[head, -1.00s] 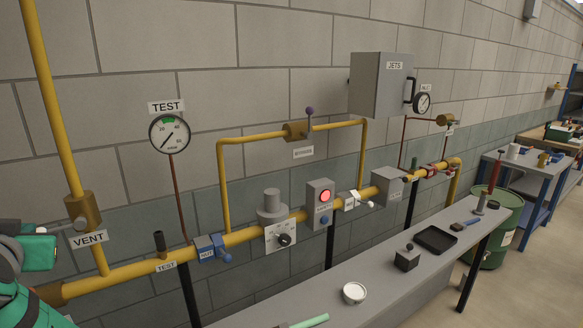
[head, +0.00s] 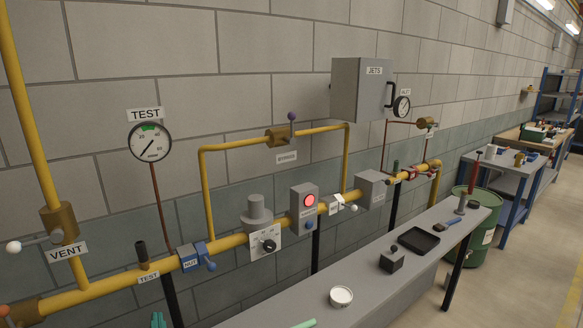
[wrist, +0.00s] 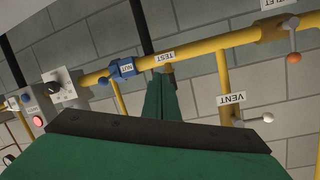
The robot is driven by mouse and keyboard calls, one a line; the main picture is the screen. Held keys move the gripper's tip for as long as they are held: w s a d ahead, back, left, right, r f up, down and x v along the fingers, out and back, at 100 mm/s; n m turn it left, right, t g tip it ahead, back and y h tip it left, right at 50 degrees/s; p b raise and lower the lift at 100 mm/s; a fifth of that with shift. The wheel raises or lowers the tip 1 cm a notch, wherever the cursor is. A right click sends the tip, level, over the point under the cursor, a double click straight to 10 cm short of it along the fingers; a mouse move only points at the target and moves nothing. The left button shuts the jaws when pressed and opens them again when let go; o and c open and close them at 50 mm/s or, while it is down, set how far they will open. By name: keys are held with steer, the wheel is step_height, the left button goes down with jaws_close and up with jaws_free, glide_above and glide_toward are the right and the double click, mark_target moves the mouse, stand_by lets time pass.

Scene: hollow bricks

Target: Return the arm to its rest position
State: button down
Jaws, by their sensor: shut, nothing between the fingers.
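My gripper (wrist: 163,108) shows in the wrist view as green parts with a dark edge. Its fingers are together with nothing between them, and the yellow pipe (wrist: 205,45) is behind them. In the head view only a small teal piece of my arm shows at the bottom edge, left of the middle. The rest of the arm is out of that view. The vent valve (head: 60,226) with its white-knobbed lever is at the left, and it also shows in the wrist view (wrist: 232,106).
Yellow pipework runs along the block wall with a TEST gauge (head: 149,142), a blue valve (head: 194,256), a lit red button box (head: 305,208) and a grey JETS cabinet (head: 359,90). A grey bench (head: 375,303) holds a white pot, a black block and a tray. Floor is clear at right.

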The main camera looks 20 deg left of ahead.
steer(key=s+d+f+m+t+h, duration=0.25)
steer(key=d+f, duration=0.65)
steer(key=d, duration=0.5)
steer(key=s+d+f+m+t+h, duration=0.1)
steer(key=s+d+f+h, duration=0.15)
steer(key=d+f, duration=0.9)
steer(key=s+d+r+m+t+h, duration=0.1)
steer(key=s+d+h, duration=0.5)
steer(key=s+d, duration=1.4)
step_height(320, 180, up, 2)
steer(key=shift+s+d+t, duration=0.4)
steer(key=shift+d+t, duration=0.05)
steer(key=shift+d, duration=0.3)
